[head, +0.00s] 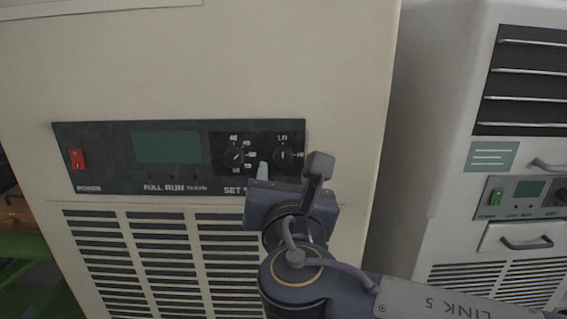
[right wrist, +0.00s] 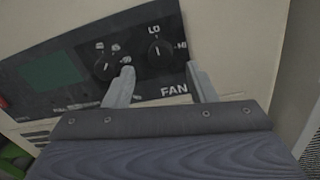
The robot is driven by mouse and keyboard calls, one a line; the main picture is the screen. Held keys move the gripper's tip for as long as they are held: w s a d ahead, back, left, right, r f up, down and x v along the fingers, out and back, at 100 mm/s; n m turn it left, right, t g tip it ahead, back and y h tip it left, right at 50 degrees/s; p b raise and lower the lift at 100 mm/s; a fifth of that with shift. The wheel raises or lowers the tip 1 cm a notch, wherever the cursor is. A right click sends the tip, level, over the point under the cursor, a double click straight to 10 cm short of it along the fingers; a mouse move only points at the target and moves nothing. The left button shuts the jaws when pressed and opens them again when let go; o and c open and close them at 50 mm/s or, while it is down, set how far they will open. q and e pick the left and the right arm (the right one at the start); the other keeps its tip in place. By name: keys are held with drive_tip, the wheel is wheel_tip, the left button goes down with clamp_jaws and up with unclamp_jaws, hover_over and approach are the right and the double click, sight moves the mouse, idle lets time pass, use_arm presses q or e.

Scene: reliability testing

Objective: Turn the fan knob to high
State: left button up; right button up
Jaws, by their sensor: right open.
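The fan knob (head: 283,154) is a round black dial at the right end of the dark control panel (head: 110,158). LO is printed above it and HI to its right. In the right wrist view the fan knob (right wrist: 158,52) shows above the FAN label, its pale pointer mark pointing roughly up towards LO. My right gripper (head: 291,168) is open just below the knob, in front of the panel. In the right wrist view the two fingers of the right gripper (right wrist: 163,84) are spread apart with nothing between them, apparently not touching the knob. My left gripper is out of view.
A temperature set knob (head: 236,155) sits just left of the fan knob, close to my left finger. The panel also has a green display (head: 168,147) and a red power switch (head: 77,158). A second white unit (head: 440,120) stands at the right.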

sight(283, 160)
drive_tip(key=shift+w+a, duration=0.1)
drive_tip(key=shift+w, duration=2.3)
drive_tip(key=shift+c, duration=0.2)
